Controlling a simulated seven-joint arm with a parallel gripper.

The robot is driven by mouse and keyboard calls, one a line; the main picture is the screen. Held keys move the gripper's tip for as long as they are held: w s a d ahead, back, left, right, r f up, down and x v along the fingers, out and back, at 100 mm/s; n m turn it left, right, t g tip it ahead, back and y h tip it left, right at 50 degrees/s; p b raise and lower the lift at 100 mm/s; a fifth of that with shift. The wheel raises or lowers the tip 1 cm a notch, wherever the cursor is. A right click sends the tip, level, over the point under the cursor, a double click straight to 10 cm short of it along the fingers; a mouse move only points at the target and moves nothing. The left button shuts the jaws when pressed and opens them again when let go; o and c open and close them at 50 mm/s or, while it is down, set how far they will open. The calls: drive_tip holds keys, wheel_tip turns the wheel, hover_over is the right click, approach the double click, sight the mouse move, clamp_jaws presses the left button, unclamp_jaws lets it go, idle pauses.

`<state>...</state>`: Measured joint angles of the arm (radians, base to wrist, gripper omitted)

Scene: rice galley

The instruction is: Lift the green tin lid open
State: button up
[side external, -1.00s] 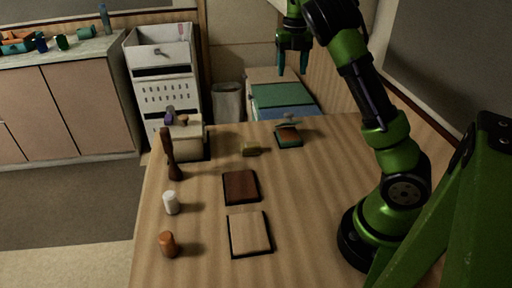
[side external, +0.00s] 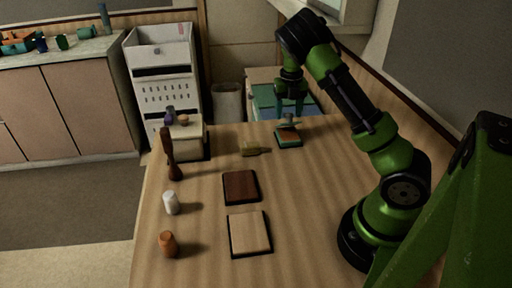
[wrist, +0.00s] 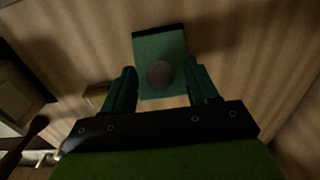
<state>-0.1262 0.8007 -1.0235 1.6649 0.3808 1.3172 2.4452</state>
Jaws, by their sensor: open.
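The green tin (side external: 289,140) sits on the far part of the wooden table in the side view, small and partly shaded. The lid looks shut. My gripper (side external: 291,112) is above the tin, its fingers pointing down and apart. In the wrist view the open fingers (wrist: 159,70) stand on either side of the knob, with nothing held. I cannot tell the exact gap between fingertips and knob.
A small yellowish block (side external: 251,149) lies left of the tin. A cream box (side external: 183,143) and a dark brown mill (side external: 170,155) stand farther left. A dark board (side external: 240,187), a pale board (side external: 249,233), a white cylinder (side external: 171,203) and an orange one (side external: 168,244) lie nearer.

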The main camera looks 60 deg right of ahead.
drive_tip(key=shift+c, duration=0.2)
clamp_jaws()
drive_tip(key=shift+w+d+r+g+y, duration=0.15)
drive_tip(key=shift+w+d+g+y, duration=0.75)
drive_tip(key=shift+g+y, duration=0.2)
drive_tip(key=shift+w+d+g+y, duration=0.65)
drive_tip(key=shift+d+g+y, duration=0.05)
drive_tip(key=shift+g+y, duration=0.3)
drive_tip(key=shift+o, duration=0.2)
unclamp_jaws()
